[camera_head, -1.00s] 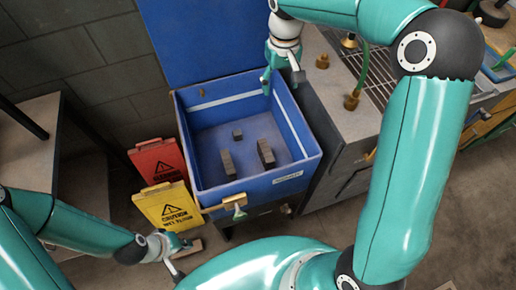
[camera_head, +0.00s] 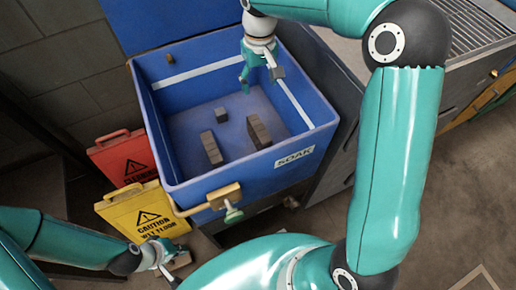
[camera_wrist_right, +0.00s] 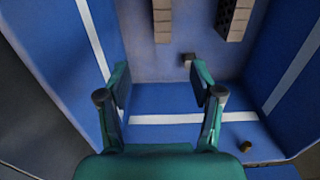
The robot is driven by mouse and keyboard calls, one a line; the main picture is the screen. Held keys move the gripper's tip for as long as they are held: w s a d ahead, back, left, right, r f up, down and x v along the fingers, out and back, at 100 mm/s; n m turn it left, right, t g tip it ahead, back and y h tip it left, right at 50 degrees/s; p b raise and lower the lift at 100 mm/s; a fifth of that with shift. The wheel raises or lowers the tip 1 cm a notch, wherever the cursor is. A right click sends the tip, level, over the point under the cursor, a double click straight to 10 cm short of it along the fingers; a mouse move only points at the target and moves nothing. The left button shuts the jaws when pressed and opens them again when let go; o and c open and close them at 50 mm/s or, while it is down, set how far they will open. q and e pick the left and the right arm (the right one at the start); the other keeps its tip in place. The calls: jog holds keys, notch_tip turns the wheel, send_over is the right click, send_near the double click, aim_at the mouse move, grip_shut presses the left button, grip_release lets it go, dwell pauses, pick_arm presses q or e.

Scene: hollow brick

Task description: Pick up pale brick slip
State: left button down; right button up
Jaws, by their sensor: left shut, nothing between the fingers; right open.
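Inside the blue bin (camera_head: 253,165) stand two dark, elongated bricks, one on the left (camera_head: 211,148) and one on the right (camera_head: 259,131). A small grey-brown block (camera_head: 221,115) lies behind them on the bin floor; it also shows in the right wrist view (camera_wrist_right: 188,60). I cannot tell which piece is the pale brick slip. My right gripper (camera_head: 261,77) is open and empty over the back right of the bin, apart from the bricks. Its spread fingers show in the wrist view (camera_wrist_right: 163,86). My left gripper (camera_head: 172,268) is shut and empty, low in front of the yellow sign.
The bin's walls surround the bricks. A small brown piece (camera_head: 169,58) shows at the back wall. A yellow caution sign (camera_head: 143,212) and a red sign (camera_head: 122,160) stand left of the bin. A grey cabinet (camera_head: 345,60) adjoins it on the right.

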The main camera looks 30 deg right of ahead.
jog(key=b, duration=0.5)
send_over(258, 125)
notch_tip(258, 125, down, 8)
notch_tip(258, 125, down, 11)
jog(key=b, duration=0.3)
jog(key=f+b, duration=0.1)
jog(key=f, duration=0.1)
jog(key=s+f+b, duration=0.1)
jog(key=f, duration=0.1)
jog(key=shift+s+a+f, duration=0.1)
jog(key=shift+s+f, duration=0.05)
jog(key=shift+f, duration=0.55)
pick_arm(q)
notch_tip(258, 125, down, 12)
jog(key=shift+f, duration=0.25)
pick_arm(e)
jog(key=shift+r, duration=0.1)
grip_shut()
